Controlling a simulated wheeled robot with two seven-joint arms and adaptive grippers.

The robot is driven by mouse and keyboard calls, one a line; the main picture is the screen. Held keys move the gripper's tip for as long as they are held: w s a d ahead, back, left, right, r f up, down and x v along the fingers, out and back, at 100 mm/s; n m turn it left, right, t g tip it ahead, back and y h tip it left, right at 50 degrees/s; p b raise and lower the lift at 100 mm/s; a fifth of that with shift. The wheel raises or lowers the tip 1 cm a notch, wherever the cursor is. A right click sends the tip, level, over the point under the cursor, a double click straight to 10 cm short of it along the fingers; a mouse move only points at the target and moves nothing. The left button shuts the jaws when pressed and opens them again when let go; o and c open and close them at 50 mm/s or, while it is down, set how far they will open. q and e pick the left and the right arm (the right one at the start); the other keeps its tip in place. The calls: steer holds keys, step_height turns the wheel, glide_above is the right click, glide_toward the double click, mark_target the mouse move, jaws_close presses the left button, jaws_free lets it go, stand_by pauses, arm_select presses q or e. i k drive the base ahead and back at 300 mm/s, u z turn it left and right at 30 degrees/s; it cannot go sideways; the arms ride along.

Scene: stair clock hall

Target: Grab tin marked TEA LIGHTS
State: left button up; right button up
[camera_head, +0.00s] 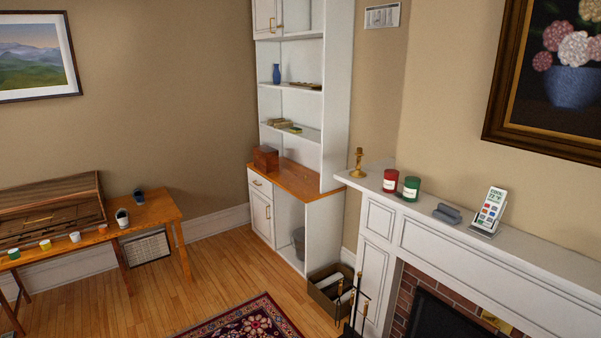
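No tin with a readable TEA LIGHTS marking shows. A red cylindrical container (390,180) and a green cylindrical container (411,189) stand side by side on the white mantel (530,262), right of centre. Both have pale labels too small to read, and I cannot tell whether either is a tin or a candle. Several small pots or cups stand on the wooden desk at the left, including a white one (75,237) and an orange one (103,229); I cannot read any marking on them. Neither of my grippers is in view.
The mantel also holds a brass candlestick (358,163), a grey object (446,213) and a remote in a stand (489,210). A wooden box (265,158) sits on the cabinet's counter. A log box (328,289) and fire tools stand below. Wooden floor (205,275) lies open between desk and cabinet.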

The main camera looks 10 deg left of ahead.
mark_target(389, 183)
steer(key=u, duration=0.75)
steer(key=i, duration=2.2)
steer(key=z, duration=0.25)
